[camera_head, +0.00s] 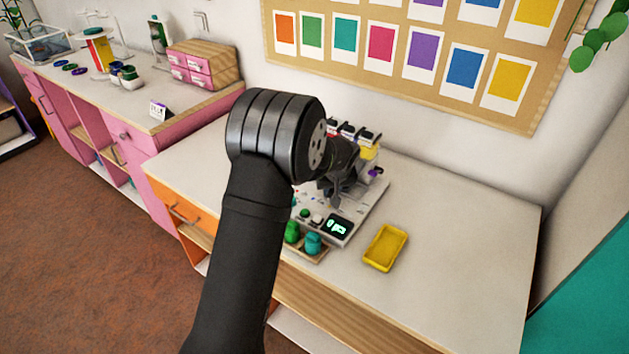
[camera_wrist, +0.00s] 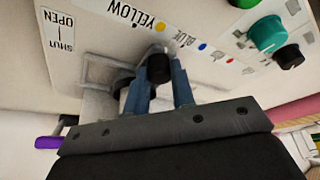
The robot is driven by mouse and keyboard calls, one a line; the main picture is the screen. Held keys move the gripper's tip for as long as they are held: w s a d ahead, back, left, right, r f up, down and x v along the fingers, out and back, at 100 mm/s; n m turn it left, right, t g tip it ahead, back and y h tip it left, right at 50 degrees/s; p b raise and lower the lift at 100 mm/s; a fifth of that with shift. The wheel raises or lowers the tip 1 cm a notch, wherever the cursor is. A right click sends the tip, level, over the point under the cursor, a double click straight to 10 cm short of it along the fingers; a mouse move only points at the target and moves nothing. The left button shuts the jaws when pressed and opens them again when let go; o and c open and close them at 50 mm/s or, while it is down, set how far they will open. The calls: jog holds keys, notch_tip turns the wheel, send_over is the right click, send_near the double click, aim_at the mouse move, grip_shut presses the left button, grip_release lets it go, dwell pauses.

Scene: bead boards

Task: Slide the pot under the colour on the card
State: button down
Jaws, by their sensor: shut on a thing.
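My gripper (camera_head: 338,187) is at the white machine (camera_head: 352,212) on the near table, partly hidden by my arm. In the wrist view my gripper (camera_wrist: 160,82) is shut on a black round knob (camera_wrist: 158,68), by the printed words YELLOW and BLUE. A grey metal bracket (camera_wrist: 92,72) and a dark round part lie beside the fingers. I cannot make out the pot itself for certain. A small standing card (camera_head: 158,110) with a purple mark is on the pink counter; its details are too small to read.
The machine has a lit display (camera_head: 338,227), and a teal knob (camera_wrist: 267,34) shows in the wrist view. A yellow tray (camera_head: 385,248) lies to the right. The table's right side is clear.

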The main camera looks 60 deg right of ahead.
jog(key=shift+s, duration=2.25)
jog(key=c, duration=1.2)
grip_release()
jog(key=shift+a+r, duration=0.15)
jog(key=shift+r, duration=0.4)
jog(key=v, duration=1.6)
